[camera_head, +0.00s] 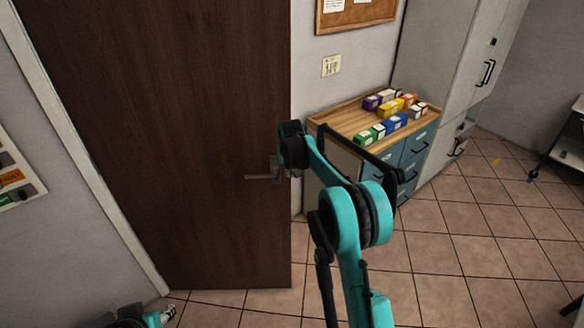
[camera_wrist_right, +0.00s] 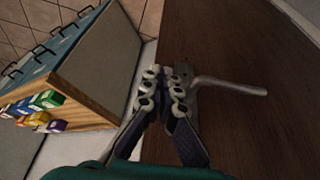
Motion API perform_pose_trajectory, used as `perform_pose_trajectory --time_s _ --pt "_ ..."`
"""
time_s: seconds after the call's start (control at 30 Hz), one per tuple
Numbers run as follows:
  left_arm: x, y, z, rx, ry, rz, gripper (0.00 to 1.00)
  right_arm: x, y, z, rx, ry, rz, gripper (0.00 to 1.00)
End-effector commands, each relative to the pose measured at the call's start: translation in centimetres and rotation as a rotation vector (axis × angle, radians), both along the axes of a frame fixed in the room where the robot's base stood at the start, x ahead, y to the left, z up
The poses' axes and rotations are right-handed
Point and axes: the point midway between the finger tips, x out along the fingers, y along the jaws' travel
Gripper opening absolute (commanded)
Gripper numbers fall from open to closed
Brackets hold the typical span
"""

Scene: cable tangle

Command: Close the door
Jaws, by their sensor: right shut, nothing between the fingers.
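The dark brown door (camera_head: 160,120) fills the left of the head view and stands ajar, its free right edge in front of the room behind. Its silver lever handle (camera_head: 262,177) sits near that edge; the lever also shows in the right wrist view (camera_wrist_right: 230,87). My right gripper (camera_wrist_right: 165,88) is shut and empty, its fingertips at the door's edge beside the handle's base. I cannot tell whether they touch it. In the head view its fingers are mostly hidden by my wrist. My left gripper (camera_head: 166,314) shows only partly at the bottom left, low before the door.
A blue drawer cabinet (camera_head: 416,146) with a wooden top and several coloured boxes stands just past the door's edge. A tall grey cabinet (camera_head: 450,60) is behind it. A white door frame (camera_head: 75,140) runs along the left. Tiled floor is open at the right.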

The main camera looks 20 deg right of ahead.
Motion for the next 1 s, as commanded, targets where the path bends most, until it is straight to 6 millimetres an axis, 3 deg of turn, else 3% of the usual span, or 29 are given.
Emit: perform_pose_trajectory --time_s 0.17,0.3,0.5,1.0 --pt "0.0 0.0 -0.9 0.0 0.0 0.0 0.4 1.4 -0.4 -3.8 0.0 0.0 0.0 0.0" --pt "0.0 0.0 -1.0 0.0 0.0 0.0 0.4 3.5 -1.1 -3.6 0.0 0.0 -0.001 0.0" --pt "0.0 0.0 -1.0 0.0 0.0 0.0 0.4 4.9 -1.5 -3.5 0.0 0.0 -0.001 0.0" --pt "0.0 0.0 -1.1 0.0 0.0 0.0 0.4 5.1 -1.7 -3.5 0.0 0.0 0.0 0.0"
